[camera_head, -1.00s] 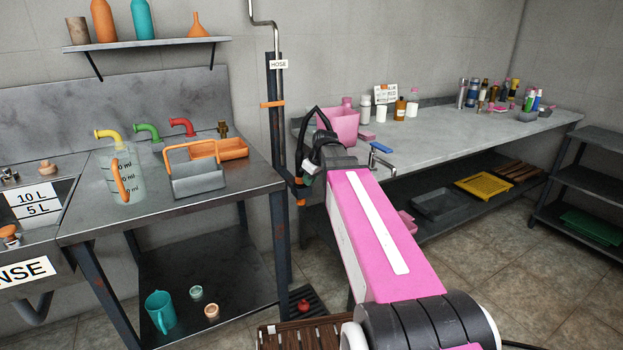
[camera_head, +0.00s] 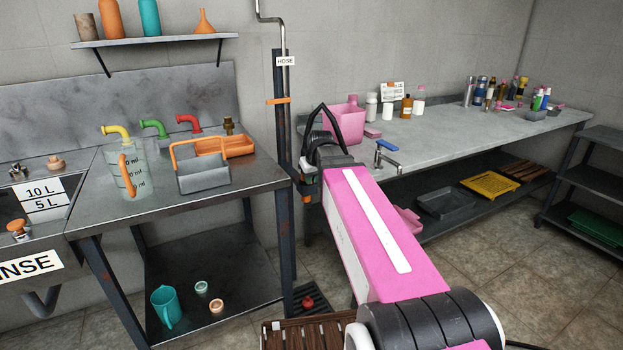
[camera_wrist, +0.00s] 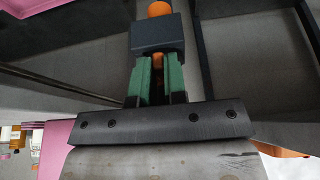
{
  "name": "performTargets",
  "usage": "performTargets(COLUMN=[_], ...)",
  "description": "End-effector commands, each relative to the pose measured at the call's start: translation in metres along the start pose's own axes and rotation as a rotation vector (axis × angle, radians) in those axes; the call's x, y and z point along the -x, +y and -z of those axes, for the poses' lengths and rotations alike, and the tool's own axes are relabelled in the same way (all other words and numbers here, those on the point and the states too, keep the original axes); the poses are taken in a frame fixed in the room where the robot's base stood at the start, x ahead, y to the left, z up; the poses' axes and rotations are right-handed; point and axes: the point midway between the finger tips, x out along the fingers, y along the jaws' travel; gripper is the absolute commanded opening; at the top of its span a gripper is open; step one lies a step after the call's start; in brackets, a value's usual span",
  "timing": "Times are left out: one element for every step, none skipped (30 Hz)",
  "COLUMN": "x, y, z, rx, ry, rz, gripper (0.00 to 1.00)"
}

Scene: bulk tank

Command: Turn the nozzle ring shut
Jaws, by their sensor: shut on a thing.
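The nozzle ring is the small orange part (camera_wrist: 158,60) between my gripper's green fingers in the wrist view. My gripper (camera_wrist: 158,82) is shut on it. A dark block and a rounded orange end (camera_wrist: 158,9) show just beyond the fingers. In the head view, my gripper (camera_head: 306,186) is at the lower end of the hose pipe (camera_head: 281,135), left of the long bench. A bit of orange (camera_head: 307,199) shows below it. My wrist and its cables hide most of the grip, and the ring's turned position cannot be read.
A steel table (camera_head: 185,200) with a grey and orange caddy (camera_head: 203,178) and a jug (camera_head: 135,175) stands left of the pipe. A pink bin (camera_head: 344,122) and a blue-handled tap (camera_head: 387,147) are on the bench close to my wrist.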

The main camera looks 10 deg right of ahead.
Motion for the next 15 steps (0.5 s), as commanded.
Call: performTargets(x=[-0.0001, -0.0001, -0.0001, -0.0001, -0.0001, -0.0001, -0.0001, -0.0001, -0.0001, -0.0001, -0.0001, -0.0001, -0.0001, -0.0001, -0.0001], y=[-0.0001, -0.0001, -0.0001, -0.0001, -0.0001, -0.0001, -0.0001, -0.0001, -0.0001, -0.0001, -0.0001, -0.0001, -0.0001, -0.0001, -0.0001], z=[0.0000, 0.0000, 0.0000, 0.0000, 0.0000, 0.0000, -0.0001, -0.0001, -0.0001, 0.0000, 0.0000, 0.0000, 0.0000, 0.0000, -0.0001], rx=[0.000, 0.000, 0.001, 0.001, 0.001, 0.001, 0.001, 0.001, 0.001, 0.001, 0.001, 0.001, 0.001, 0.001, 0.001], ry=[0.000, 0.000, 0.000, 0.000, 0.000, 0.000, 0.000, 0.000, 0.000, 0.000, 0.000, 0.000, 0.000, 0.000, 0.000], rz=[0.000, 0.000, 0.000, 0.000, 0.000, 0.000, 0.001, 0.001, 0.000, 0.000, 0.000, 0.000, 0.000, 0.000, 0.000], gripper=[0.00, 0.00, 0.00, 0.00, 0.00, 0.00, 0.22, 0.32, 0.38, 0.38, 0.38, 0.38, 0.38, 0.38, 0.38])
